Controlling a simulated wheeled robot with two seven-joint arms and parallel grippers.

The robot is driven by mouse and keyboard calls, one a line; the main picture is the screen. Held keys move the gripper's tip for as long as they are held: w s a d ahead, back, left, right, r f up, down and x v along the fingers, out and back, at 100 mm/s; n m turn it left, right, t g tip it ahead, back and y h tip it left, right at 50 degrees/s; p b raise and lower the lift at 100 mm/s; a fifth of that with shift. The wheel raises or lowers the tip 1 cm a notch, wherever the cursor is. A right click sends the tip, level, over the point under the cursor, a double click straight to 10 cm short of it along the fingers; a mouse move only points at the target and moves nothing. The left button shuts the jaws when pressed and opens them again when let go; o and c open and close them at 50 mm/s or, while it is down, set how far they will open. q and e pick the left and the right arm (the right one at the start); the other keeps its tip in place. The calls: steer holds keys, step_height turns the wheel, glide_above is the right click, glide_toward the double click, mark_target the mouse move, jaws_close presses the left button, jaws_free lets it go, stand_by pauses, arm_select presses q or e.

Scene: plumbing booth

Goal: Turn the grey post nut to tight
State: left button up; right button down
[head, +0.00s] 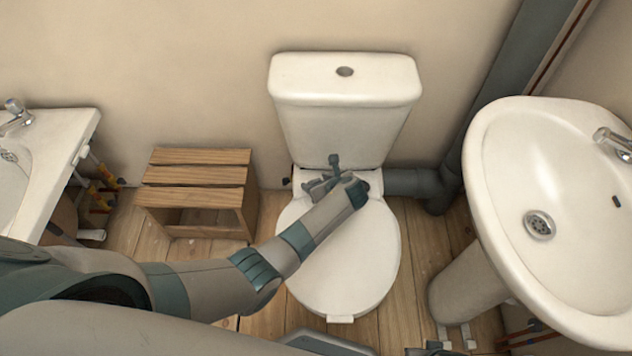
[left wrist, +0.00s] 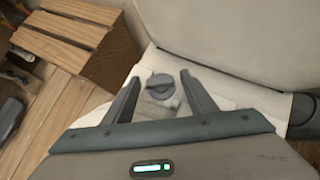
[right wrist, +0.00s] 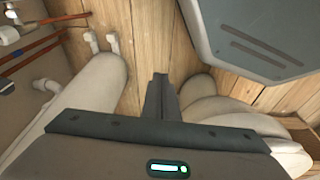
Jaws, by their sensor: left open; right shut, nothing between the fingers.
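The grey post nut (left wrist: 160,87) is a round grey knob with a raised bar across it, on the white ledge of the toilet behind the seat. My left gripper (left wrist: 160,76) is open, with its fingers on either side of the nut in the left wrist view. A gap shows on each side, and I cannot tell how far above it the fingertips are. In the head view my left gripper (head: 325,174) is over the back of the toilet bowl and hides the nut. My right gripper (right wrist: 159,80) is shut and empty, low near the basin pedestal.
The toilet cistern (head: 345,85) rises right behind the left gripper. The closed lid (head: 350,265) is in front. A slatted wooden stool (head: 197,180) stands left, a pedestal basin (head: 500,180) right. A grey waste pipe (head: 408,182) runs right from the toilet.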

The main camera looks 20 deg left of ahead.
arm_select(q)
steer(key=shift+c, duration=0.4)
steer(key=c, duration=1)
